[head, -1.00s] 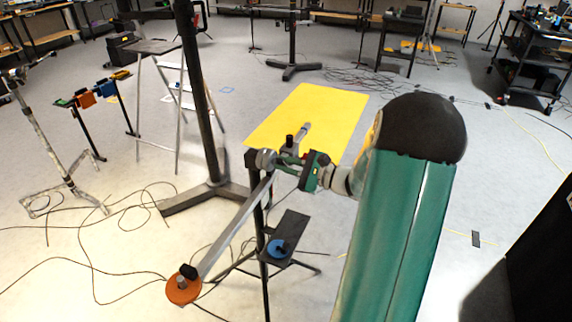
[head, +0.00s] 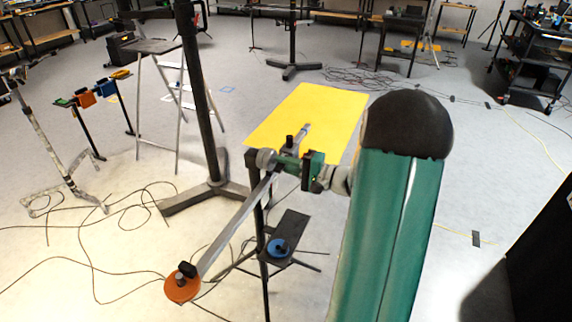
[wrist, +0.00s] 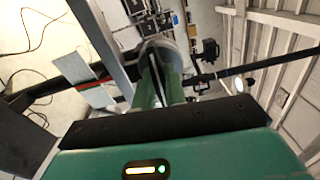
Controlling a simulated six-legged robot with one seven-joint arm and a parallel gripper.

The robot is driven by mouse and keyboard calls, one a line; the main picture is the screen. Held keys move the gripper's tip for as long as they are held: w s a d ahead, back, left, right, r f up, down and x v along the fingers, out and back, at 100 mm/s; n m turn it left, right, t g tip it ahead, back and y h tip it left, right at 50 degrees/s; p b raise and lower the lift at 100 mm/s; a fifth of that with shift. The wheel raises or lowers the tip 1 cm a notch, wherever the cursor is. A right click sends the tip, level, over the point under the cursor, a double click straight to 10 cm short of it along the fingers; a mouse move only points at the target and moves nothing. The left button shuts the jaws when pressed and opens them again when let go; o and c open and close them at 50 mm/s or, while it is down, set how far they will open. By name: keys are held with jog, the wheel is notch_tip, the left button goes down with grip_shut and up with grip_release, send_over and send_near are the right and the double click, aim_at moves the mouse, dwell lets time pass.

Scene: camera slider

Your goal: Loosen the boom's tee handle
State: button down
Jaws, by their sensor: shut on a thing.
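The boom (head: 236,228) is a long grey bar on a black stand, slanting from lower left to upper right. A grey round hub (head: 265,159) sits at its clamp on top of the stand. My gripper (head: 282,164), green, reaches in from the right at this clamp. In the wrist view its green fingers (wrist: 158,88) are close together, with a pale grey round part (wrist: 172,48) just beyond the tips. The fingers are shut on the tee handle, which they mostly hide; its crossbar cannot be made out.
An orange disc (head: 182,288) with a black knob is at the boom's lower end. A small black tray (head: 294,228) with a blue disc (head: 278,249) stands below. A thick black column (head: 200,95) rises left. A yellow mat (head: 325,108) and cables lie on the floor.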

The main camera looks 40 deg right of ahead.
jog(key=shift+n, duration=0.5)
jog(key=c, duration=1.4)
grip_release()
jog(key=shift+c, duration=0.2)
jog(key=v, duration=1.3)
jog(key=shift+s+d, duration=0.15)
jog(key=shift+s, duration=0.2)
